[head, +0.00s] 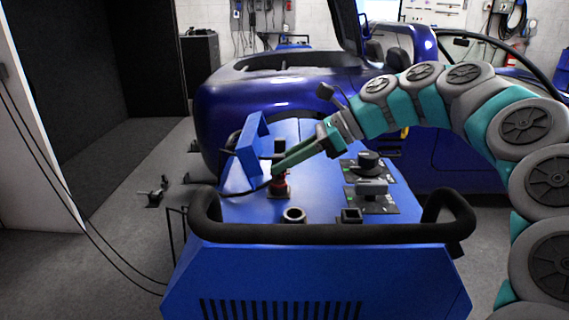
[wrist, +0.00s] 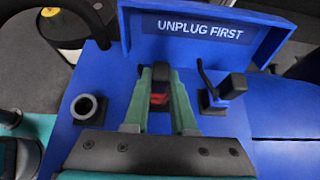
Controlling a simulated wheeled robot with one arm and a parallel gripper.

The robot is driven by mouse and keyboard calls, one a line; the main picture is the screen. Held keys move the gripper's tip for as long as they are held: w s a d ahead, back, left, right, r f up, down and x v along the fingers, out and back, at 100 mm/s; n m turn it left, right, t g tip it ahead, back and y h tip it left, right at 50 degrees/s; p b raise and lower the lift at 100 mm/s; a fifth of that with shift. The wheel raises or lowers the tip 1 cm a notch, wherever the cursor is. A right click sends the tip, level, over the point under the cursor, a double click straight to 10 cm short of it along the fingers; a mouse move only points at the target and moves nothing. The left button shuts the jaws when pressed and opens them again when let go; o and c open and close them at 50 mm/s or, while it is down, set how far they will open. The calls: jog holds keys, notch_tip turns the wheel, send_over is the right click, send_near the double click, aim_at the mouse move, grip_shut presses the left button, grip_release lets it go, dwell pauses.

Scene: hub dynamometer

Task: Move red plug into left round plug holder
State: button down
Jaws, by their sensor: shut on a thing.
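The red plug (head: 281,187) is low over the blue cart top, between my fingers, with a black cable running left from it. In the wrist view its red part (wrist: 159,98) shows between the fingertips. My gripper (head: 277,172) is shut on it. A dark base shows just below the plug; I cannot tell whether the plug is seated in it. The left round plug holder (head: 293,215) is nearer the cart's front edge, with an open top and nothing in it; it also shows at left in the wrist view (wrist: 88,107).
A square holder (head: 350,215) stands right of the round one. A black plug (wrist: 232,86) stands beyond, by the blue "UNPLUG FIRST" wall (wrist: 200,28). A black handle bar (head: 330,232) crosses the cart's front.

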jog(key=shift+r, duration=1.75)
jog(key=shift+s, duration=0.15)
jog(key=s+d, duration=0.2)
jog(key=s, duration=0.8)
jog(key=shift+d, duration=0.3)
dwell(0.4)
jog(key=shift+f, duration=0.15)
jog(key=shift+f, duration=0.3)
jog(key=shift+f, duration=0.9)
dwell(0.5)
jog(key=shift+f, duration=0.6)
